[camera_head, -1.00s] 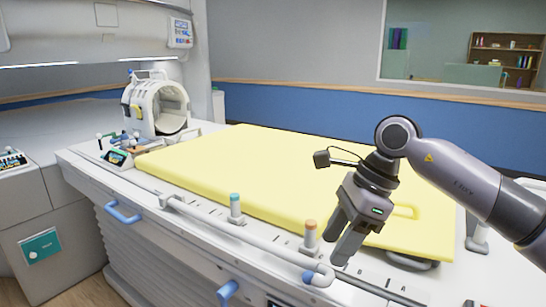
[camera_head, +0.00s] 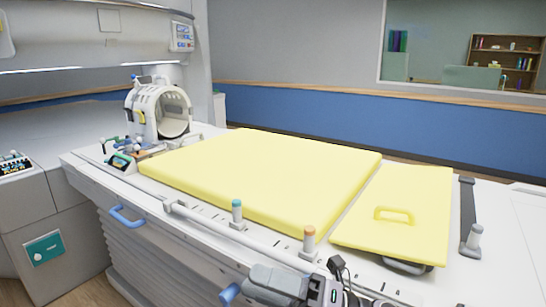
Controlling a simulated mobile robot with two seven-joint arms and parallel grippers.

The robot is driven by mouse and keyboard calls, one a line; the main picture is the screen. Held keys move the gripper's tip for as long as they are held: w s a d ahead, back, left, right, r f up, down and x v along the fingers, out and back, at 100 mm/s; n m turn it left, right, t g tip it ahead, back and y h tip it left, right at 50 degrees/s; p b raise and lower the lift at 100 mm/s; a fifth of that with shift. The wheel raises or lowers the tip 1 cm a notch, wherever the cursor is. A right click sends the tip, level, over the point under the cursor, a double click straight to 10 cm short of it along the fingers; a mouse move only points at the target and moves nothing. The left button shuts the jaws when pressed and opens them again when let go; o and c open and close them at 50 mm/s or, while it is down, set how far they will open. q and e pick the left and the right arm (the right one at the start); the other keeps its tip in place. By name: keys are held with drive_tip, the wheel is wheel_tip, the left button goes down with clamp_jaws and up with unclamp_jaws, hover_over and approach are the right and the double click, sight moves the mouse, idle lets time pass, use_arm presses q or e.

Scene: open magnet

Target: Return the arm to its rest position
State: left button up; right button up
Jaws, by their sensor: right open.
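My right gripper (camera_head: 262,285) is low at the bottom edge of the head view, in front of the near side of the patient table. Its grey fingers point left and hold nothing; it is open. The frame's edge cuts off part of it, and the rest of my right arm is out of view. My left gripper is not in view.
The patient table (camera_head: 85,165) carries a large yellow pad (camera_head: 265,175) and a smaller yellow pad (camera_head: 400,215) with a handle. A white head coil (camera_head: 158,108) stands at its far left end. A teal-capped post (camera_head: 237,212) and an orange-capped post (camera_head: 309,240) stand along the near edge.

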drive_tip(key=d+f+m+t+h+p, duration=0.1)
drive_tip(key=d+f+m+t+h, duration=0.55)
drive_tip(key=m, duration=0.65)
drive_tip(key=d+f+m+t+h+p, duration=0.1)
drive_tip(key=d+f+m+t+h, duration=0.6)
drive_tip(key=m, duration=0.6)
drive_tip(key=s+d+f+m+g+h, duration=0.3)
drive_tip(key=s+d+f+m, duration=0.1)
drive_tip(key=s+f, duration=0.3)
drive_tip(key=s+d+f+m+g+h, duration=0.3)
drive_tip(key=s+f+m, duration=0.3)
drive_tip(key=f, duration=0.3)
drive_tip(key=shift+s+d+f+p, duration=0.2)
drive_tip(key=shift+s+d+p, duration=0.3)
drive_tip(key=shift+s, duration=0.35)
